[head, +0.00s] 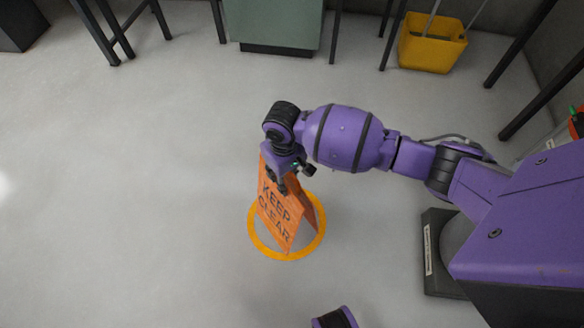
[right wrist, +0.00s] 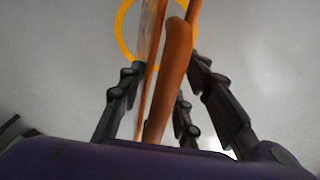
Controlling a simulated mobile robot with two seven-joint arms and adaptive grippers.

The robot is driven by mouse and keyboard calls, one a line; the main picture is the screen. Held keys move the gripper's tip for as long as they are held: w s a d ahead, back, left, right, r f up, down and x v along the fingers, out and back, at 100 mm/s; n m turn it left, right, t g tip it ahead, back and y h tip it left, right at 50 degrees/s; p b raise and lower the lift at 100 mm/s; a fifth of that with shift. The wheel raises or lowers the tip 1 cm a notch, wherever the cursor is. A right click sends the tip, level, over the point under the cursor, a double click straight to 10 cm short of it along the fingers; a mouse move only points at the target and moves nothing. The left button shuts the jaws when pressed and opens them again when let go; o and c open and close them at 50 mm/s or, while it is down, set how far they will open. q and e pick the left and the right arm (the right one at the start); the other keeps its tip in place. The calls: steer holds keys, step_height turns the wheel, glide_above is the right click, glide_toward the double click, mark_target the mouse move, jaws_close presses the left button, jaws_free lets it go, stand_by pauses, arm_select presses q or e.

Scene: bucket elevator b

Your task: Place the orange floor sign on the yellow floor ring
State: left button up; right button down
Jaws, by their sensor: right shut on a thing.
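The orange floor sign (head: 277,212), lettered "KEEP CLEAR", stands upright like a tent in the head view. It appears within the yellow floor ring (head: 254,239); whether its feet touch the floor I cannot tell. My right gripper (head: 283,180) is at the top of the sign. In the right wrist view its black fingers (right wrist: 170,100) are on both sides of the sign's top bar (right wrist: 177,70), shut on it. Part of the ring (right wrist: 126,32) shows beyond the sign there. My left gripper is not in view.
A yellow mop bucket (head: 432,45) stands at the back right. A grey-green cabinet (head: 275,22) and dark table legs (head: 100,30) line the back. The floor left of the ring is clear.

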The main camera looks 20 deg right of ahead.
steer(key=w+f, duration=0.1)
steer(key=w+f+b, duration=0.1)
steer(key=w+f, duration=0.1)
steer(key=shift+d, duration=0.3)
step_height(320, 180, down, 3)
steer(key=shift+w+f+b, duration=0.1)
steer(key=shift+w+b, duration=0.05)
steer(key=shift+b, duration=0.75)
steer(key=c, duration=1.3)
jaws_free()
steer(key=shift+f, duration=0.15)
steer(key=shift+o, duration=0.2)
